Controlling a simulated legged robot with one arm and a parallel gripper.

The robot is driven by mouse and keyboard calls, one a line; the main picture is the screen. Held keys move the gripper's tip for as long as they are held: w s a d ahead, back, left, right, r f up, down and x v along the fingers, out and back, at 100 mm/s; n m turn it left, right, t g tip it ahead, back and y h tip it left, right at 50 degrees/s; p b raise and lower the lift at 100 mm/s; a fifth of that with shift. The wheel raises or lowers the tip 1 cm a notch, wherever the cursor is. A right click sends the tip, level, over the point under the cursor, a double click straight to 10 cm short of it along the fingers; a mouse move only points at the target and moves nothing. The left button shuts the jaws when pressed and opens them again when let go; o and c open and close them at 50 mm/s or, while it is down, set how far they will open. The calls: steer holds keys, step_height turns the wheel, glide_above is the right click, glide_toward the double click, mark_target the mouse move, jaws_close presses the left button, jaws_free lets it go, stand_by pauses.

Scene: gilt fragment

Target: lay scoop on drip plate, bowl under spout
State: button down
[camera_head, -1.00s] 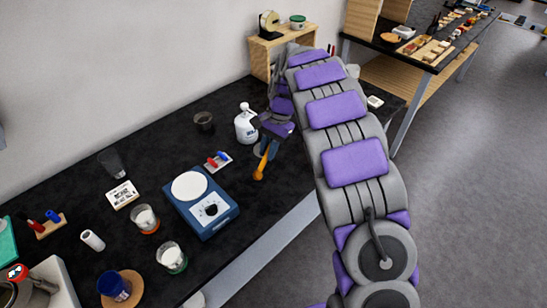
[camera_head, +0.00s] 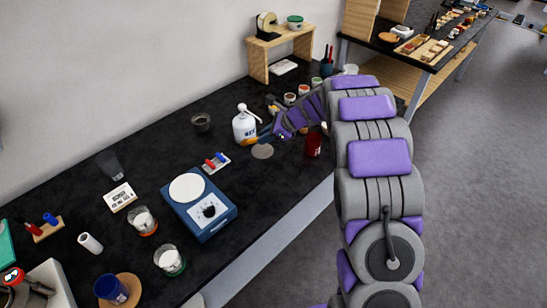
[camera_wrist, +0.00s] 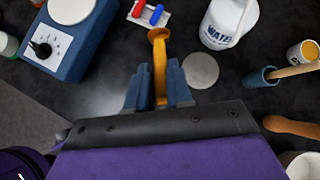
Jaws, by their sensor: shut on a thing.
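The orange scoop (camera_wrist: 159,52) is held between the blue fingers of my gripper (camera_wrist: 158,78), its bowl end pointing away from me. In the head view the scoop (camera_head: 250,142) is at the foot of the white water bottle (camera_head: 244,127), and my gripper (camera_head: 275,134) is right of the bottle. The bottle's spout (camera_head: 252,112) reaches to the right above. The round grey drip plate (camera_head: 262,152) lies in front of the bottle. In the wrist view the plate (camera_wrist: 200,71) is right of the scoop, apart in the picture. Height above the table is unclear.
A holder with red and blue pieces (camera_head: 215,162) and a blue stirrer plate (camera_head: 205,212) are at the left. A red cup (camera_head: 313,145) stands right of the plate. In the wrist view a blue cup with a wooden handle (camera_wrist: 262,76) is at the right.

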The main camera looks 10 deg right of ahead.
step_height(320, 180, down, 3)
steer(key=w+d+m+t, duration=0.1)
steer(key=w+m+t, duration=0.1)
steer(key=m+t, duration=0.2)
steer(key=m+t+b, duration=0.2)
steer(key=t, duration=0.2)
glide_above(279, 164)
steer(key=shift+y, duration=0.3)
steer(key=f, duration=0.9)
steer(key=shift+d, duration=0.4)
steer(key=shift+a+f+b, duration=0.2)
steer(key=shift+a+f, duration=0.05)
steer(key=shift+f, duration=0.5)
steer(key=shift+a+f+b, duration=0.2)
steer(key=shift+a+f, duration=0.05)
steer(key=shift+f, duration=0.5)
steer(key=shift+d, duration=0.1)
